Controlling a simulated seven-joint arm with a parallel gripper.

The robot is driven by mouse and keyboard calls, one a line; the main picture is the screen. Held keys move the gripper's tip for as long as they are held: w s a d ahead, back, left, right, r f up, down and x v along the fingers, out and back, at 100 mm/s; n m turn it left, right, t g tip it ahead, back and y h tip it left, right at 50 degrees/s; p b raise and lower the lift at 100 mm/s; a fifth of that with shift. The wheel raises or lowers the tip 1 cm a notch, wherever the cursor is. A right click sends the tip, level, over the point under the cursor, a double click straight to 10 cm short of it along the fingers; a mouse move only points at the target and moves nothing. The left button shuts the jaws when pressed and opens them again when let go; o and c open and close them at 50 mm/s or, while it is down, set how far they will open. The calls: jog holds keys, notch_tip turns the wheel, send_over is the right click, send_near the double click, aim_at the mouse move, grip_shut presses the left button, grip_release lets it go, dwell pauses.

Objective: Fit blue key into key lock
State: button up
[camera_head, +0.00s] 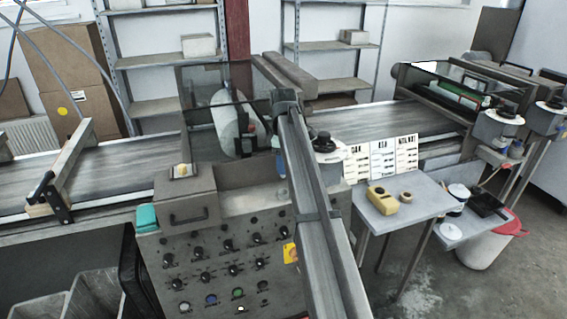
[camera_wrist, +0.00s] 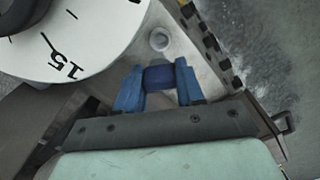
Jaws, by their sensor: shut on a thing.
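In the wrist view my gripper (camera_wrist: 158,88) has two blue fingers closed on the blue key (camera_wrist: 158,77). Only a dark blue block of the key shows between the fingers; its far end is hidden. A round grey metal fitting (camera_wrist: 159,40), which looks like the key lock, sits on a pale plate just beyond the key in the picture. A gap shows between them in this view, but I cannot tell the height difference.
A white dial (camera_wrist: 80,30) marked 15 is close on the left in the wrist view. A toothed dark strip (camera_wrist: 212,45) runs along the right. In the head view, a control box (camera_head: 225,250) stands in front, and a small table (camera_head: 405,205) holds a yellow item.

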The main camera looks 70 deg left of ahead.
aim_at(284, 177)
dwell(0.6)
jog(key=shift+f, duration=0.15)
jog(key=shift+f, duration=2.4)
jog(key=shift+f, duration=0.8)
jog(key=o, duration=1.1)
notch_tip(284, 177, up, 14)
jog(key=shift+d, duration=0.15)
